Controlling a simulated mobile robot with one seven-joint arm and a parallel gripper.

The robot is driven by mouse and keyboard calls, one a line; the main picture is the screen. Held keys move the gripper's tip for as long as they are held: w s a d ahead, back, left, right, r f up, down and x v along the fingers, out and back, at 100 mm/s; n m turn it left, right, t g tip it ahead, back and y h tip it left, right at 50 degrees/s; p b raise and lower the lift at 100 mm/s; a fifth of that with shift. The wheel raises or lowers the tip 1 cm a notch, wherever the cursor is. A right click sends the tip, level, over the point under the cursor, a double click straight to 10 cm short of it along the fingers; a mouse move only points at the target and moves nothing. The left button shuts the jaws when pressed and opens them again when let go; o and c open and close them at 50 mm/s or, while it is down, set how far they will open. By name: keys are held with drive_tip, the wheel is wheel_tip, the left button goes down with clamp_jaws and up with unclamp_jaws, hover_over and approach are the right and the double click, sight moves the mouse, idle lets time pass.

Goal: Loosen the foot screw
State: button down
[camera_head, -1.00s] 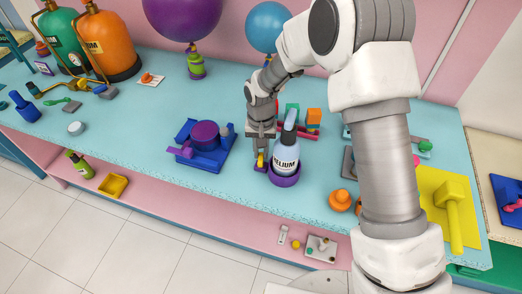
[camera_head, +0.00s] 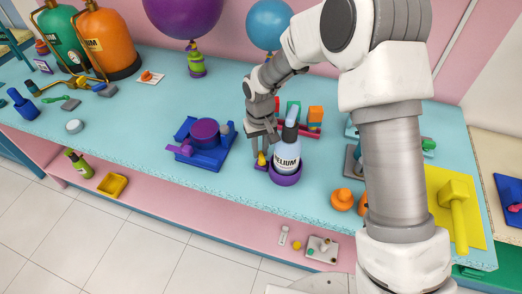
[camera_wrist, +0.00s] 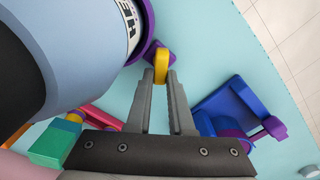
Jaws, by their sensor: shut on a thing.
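A small pale-blue bottle with a dark cap, labelled HELIUM (camera_head: 286,156), stands upright in a purple round foot (camera_head: 285,179) near the table's front edge. A yellow foot screw (camera_head: 262,160) sticks up at the left side of the foot. In the wrist view the screw (camera_wrist: 161,64) is between my fingertips, with the bottle (camera_wrist: 75,50) close at the left. My gripper (camera_head: 262,151) points down and is shut on the screw; it also shows in the wrist view (camera_wrist: 161,78). The screw's lower part is hidden.
A blue tray with a purple round piece (camera_head: 205,129) lies left of the gripper. Coloured blocks (camera_head: 315,117) stand behind the bottle, an orange knob (camera_head: 342,199) to its right. Two balloons (camera_head: 268,26) float behind.

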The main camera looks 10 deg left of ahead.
drive_tip(key=shift+s+a+n, duration=0.1)
drive_tip(key=shift+n, duration=1.4)
drive_tip(key=shift+b, duration=0.3)
drive_tip(key=c, duration=1.1)
unclamp_jaws()
